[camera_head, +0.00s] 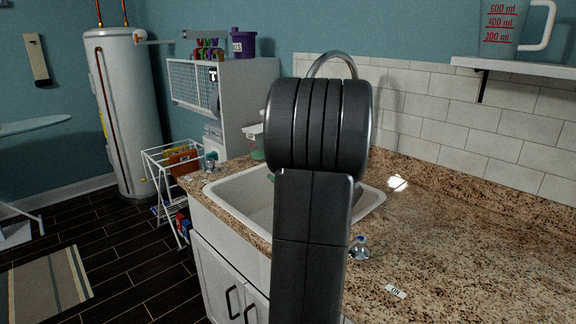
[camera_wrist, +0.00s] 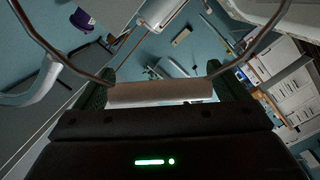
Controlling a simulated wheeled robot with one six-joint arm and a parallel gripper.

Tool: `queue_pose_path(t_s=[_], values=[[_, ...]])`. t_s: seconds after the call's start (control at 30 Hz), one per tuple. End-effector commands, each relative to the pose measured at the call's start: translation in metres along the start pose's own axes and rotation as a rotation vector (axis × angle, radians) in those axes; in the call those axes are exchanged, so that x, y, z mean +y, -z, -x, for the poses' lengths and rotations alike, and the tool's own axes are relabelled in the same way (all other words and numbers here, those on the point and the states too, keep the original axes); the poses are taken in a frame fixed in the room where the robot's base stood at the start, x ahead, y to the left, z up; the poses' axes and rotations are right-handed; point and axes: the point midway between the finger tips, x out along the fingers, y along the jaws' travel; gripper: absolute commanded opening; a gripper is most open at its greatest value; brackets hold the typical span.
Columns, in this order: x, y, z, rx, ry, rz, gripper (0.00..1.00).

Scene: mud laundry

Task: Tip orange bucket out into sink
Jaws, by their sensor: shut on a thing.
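The white sink (camera_head: 230,205) is set in the speckled counter, with part of its basin hidden behind my arm. The arched metal tap (camera_head: 332,57) rises behind my arm. In the wrist view my gripper (camera_wrist: 160,86) is shut on a pale cylindrical grip (camera_wrist: 160,94) with bent wire on both sides, which looks like a bucket's bail handle. No orange bucket body can be made out in either view. In the head view my gripper and what it holds are hidden behind my arm.
A small clear bottle (camera_head: 359,248) and a white label (camera_head: 396,291) are on the counter (camera_head: 470,250), mostly clear at right. A measuring jug (camera_head: 512,30) stands on a shelf (camera_head: 520,67).

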Motion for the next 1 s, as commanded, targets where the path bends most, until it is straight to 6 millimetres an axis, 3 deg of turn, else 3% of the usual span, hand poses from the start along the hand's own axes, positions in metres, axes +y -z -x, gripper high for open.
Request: queue_pose_path(t_s=[1.0], values=[[-0.0067,0.0045,0.0001,0.003,-0.002,0.06,0.45]])
